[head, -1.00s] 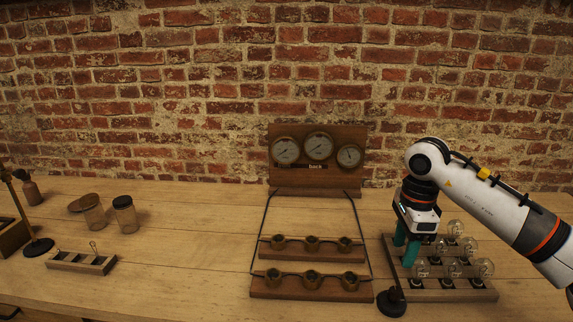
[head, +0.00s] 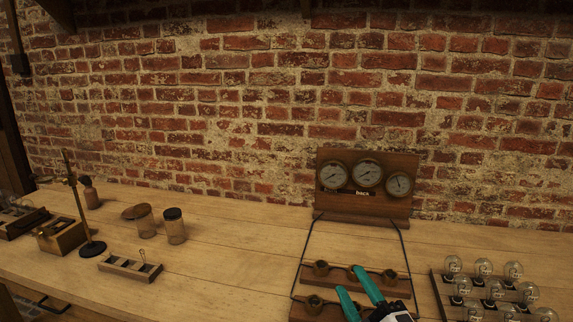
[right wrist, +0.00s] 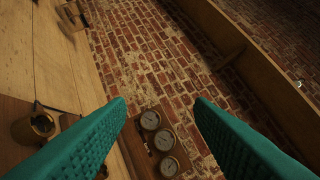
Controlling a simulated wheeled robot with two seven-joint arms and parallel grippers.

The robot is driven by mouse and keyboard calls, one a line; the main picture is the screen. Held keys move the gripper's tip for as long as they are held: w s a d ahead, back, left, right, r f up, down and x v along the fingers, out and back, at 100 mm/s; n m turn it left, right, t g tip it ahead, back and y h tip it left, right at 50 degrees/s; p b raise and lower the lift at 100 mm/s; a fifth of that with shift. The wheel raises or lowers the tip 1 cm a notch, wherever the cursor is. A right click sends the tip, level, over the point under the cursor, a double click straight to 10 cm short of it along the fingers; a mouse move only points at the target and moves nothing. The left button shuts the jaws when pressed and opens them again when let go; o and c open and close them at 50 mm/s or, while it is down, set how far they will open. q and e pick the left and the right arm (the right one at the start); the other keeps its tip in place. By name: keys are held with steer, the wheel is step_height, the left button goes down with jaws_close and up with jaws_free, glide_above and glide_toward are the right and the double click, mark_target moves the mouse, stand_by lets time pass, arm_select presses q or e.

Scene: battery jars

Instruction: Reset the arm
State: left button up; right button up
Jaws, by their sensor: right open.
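My right gripper (head: 358,292) shows at the bottom of the head view, its teal fingers spread apart over the wooden socket rack (head: 310,271). In the right wrist view the two teal fingers (right wrist: 162,104) stand wide apart with nothing between their tips. Beyond them are the gauge board (right wrist: 142,160) with three round dials and the brick wall. The gauge board also shows at the back of the bench in the head view (head: 365,213). My left gripper is not in view.
Glass bulbs stand on a rack (head: 440,297) at the right. Two jars (head: 175,226), a small tray with compartments (head: 125,275) and a stand with a dark round base (head: 92,249) are at the left. The bench between tray and socket rack is clear.

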steer(key=s+d+f+m+g+h, duration=0.4)
steer(key=f+m, duration=0.2)
steer(key=f, duration=0.2)
steer(key=s+d+f+m+g+h, duration=0.3)
steer(key=s+f+m, duration=0.15)
steer(key=f, duration=0.35)
steer(key=s+d+f+m+g, duration=0.1)
steer(key=s+f+m+g, duration=0.1)
steer(key=s+f+g, duration=0.45)
steer(key=s+d+f+m+g, duration=0.1)
steer(key=s+f+m+g, duration=0.2)
steer(key=s, duration=0.7)
step_height(320, 180, down, 25)
steer(key=s+g+p, duration=0.1)
steer(key=s+p, duration=0.2)
steer(key=p, duration=0.1)
steer(key=s+d+f+g+p, duration=0.1)
steer(key=s+d+f+p, duration=0.1)
steer(key=s+f, duration=0.9)
steer(key=s, duration=0.4)
steer(key=shift+s+d+f, duration=0.15)
steer(key=shift+f, duration=0.05)
